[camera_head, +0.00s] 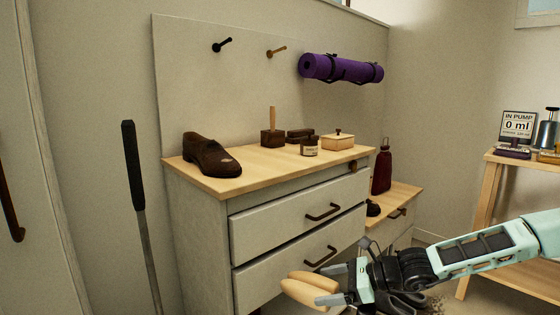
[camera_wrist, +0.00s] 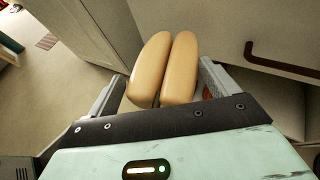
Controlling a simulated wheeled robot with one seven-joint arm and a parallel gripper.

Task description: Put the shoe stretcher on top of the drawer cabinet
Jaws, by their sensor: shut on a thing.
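The shoe stretcher (camera_head: 306,287) is a pale wooden piece with two rounded halves, held in front of the cabinet's lower drawers. My gripper (camera_head: 345,282) is shut on it. In the wrist view the stretcher (camera_wrist: 165,68) lies between the two fingers, its rounded ends pointing away from my palm. The drawer cabinet (camera_head: 285,220) is grey with a light wooden top (camera_head: 230,185), and the stretcher is below the level of that top. A drawer front with a dark handle (camera_wrist: 280,62) shows close by at the right of the wrist view.
On the cabinet top are a brown shoe (camera_head: 210,157), a brush block (camera_head: 272,136), a dark brush (camera_head: 300,135), a jar (camera_head: 309,147) and a wooden box (camera_head: 338,141). The front middle of the top is bare. A purple roll (camera_head: 340,69) hangs above. A lower cabinet (camera_head: 400,200) stands right.

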